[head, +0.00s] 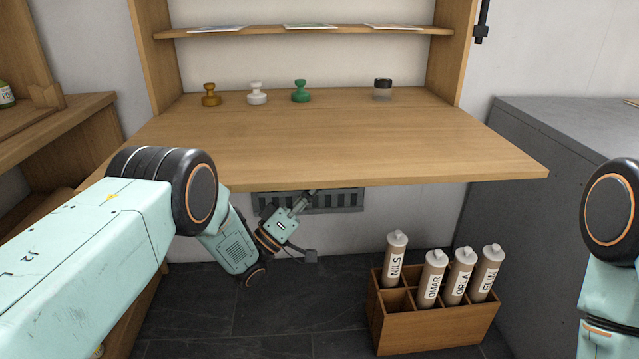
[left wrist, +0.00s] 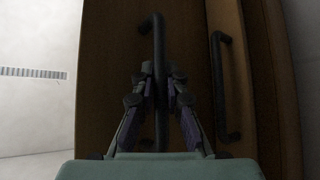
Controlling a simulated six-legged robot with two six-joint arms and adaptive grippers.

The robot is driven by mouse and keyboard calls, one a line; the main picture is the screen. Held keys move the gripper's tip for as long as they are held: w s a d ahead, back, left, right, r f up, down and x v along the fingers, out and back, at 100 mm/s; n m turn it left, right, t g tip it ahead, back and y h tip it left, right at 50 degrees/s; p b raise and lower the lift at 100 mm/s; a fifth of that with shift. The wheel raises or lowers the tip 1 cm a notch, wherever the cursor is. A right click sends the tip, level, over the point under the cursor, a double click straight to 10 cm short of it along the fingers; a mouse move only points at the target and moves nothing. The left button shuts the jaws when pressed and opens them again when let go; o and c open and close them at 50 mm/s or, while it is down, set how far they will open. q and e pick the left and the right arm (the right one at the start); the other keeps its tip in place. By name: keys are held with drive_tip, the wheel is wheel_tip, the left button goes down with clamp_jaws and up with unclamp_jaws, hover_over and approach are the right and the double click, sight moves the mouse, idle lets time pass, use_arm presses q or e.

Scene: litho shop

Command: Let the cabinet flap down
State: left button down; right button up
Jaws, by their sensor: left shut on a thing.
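The cabinet flap (head: 330,150) is a broad wooden board lying about level in the head view, its front edge jutting out over the floor. My left gripper (head: 303,204) is below this front edge; the flap partly hides its fingertips. In the left wrist view the gripper (left wrist: 159,77) is shut on a dark bar handle (left wrist: 157,35) on a brown wooden panel (left wrist: 110,75). A second dark handle (left wrist: 221,90) stands to its right. My right arm shows at the right edge of the head view; its gripper is out of view.
Brown, white and green knobbed pieces (head: 257,94) and a dark-lidded jar (head: 382,90) stand toward the back. A shelf (head: 300,32) holds papers. On the floor, a wooden crate (head: 440,331) holds several labelled tubes. A grey cabinet (head: 570,140) stands right.

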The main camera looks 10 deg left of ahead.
use_arm(q)
drive_tip(key=shift+s+r, duration=0.1)
drive_tip(key=shift+r, duration=0.05)
drive_tip(key=c, duration=1.7)
unclamp_jaws()
drive_tip(key=o, duration=0.3)
drive_tip(key=shift+o, duration=0.2)
drive_tip(key=shift+s+a+f, duration=0.25)
drive_tip(key=shift+f, duration=0.05)
drive_tip(key=v, duration=0.6)
drive_tip(key=shift+s+f, duration=0.2)
drive_tip(key=shift+a, duration=0.15)
